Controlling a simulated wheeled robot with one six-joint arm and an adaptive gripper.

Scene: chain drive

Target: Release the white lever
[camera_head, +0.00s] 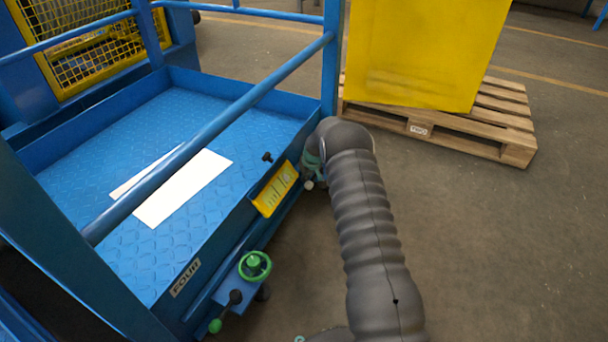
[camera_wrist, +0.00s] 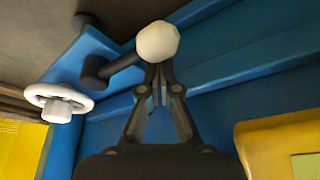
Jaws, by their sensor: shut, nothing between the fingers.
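The white lever shows in the wrist view as a round white knob (camera_wrist: 157,41) on a dark rod that runs left to a dark pivot on a blue bracket. My gripper (camera_wrist: 157,78) is shut and empty. Its fingertips are right at the lower side of the knob, overlapping it in the picture; I cannot tell whether they touch. In the head view my arm reaches the platform's right side, and my gripper is mostly hidden behind it. A small pale part (camera_head: 309,185) shows there, too small to tell which part it is.
A white handwheel (camera_wrist: 58,103) sits on the bracket left of the lever. A yellow panel (camera_wrist: 280,145) is at the lower right. In the head view a green handwheel (camera_head: 255,266) and green-knobbed lever (camera_head: 216,325) are nearer. A pallet (camera_head: 490,135) with a yellow box stands behind.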

